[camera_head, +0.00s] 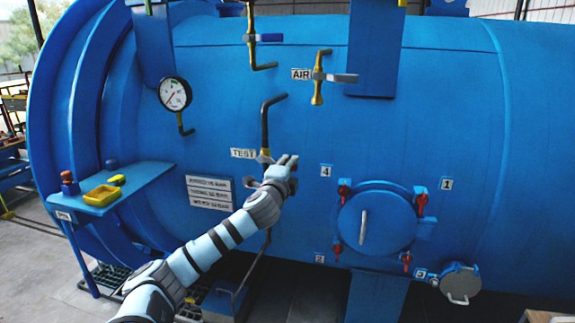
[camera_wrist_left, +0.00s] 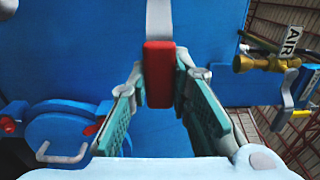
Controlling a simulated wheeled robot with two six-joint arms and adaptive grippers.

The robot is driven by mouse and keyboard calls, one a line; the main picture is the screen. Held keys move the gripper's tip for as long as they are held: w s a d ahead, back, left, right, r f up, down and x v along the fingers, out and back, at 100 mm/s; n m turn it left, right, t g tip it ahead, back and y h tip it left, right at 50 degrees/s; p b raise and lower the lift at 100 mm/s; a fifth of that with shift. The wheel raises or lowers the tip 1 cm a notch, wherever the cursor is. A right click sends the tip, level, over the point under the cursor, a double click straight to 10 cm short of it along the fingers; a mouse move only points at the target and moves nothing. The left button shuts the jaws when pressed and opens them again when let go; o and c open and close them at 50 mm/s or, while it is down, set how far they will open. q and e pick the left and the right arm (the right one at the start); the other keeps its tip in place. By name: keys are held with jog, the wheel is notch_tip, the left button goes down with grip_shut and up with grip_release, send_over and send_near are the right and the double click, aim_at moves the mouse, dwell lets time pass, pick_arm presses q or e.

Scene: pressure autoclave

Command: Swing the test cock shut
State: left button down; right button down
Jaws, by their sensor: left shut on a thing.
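The test cock (camera_head: 265,156) sits beside the TEST label (camera_head: 243,153) on the blue vessel wall, below a dark bent pipe (camera_head: 266,122). My left gripper (camera_head: 288,161) is at the cock and partly hides its lever. In the left wrist view, my left gripper (camera_wrist_left: 160,92) has its two green-padded fingers on either side of the lever's red grip (camera_wrist_left: 158,75). The fingers are shut on this grip. A pale lever arm (camera_wrist_left: 158,18) runs from the grip to the top of that view. My right gripper is not in view.
The AIR valve (camera_head: 318,78) hangs above and to the right. A round hatch (camera_head: 377,220) with red clamps is at lower right. A gauge (camera_head: 174,94) and a blue shelf (camera_head: 110,190) with a yellow tray (camera_head: 102,195) are at left.

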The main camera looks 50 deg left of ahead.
pick_arm(q)
jog(key=shift+f, duration=0.2)
jog(key=c, duration=1.4)
grip_release()
jog(key=shift+c, duration=0.2)
jog(key=shift+r, duration=0.15)
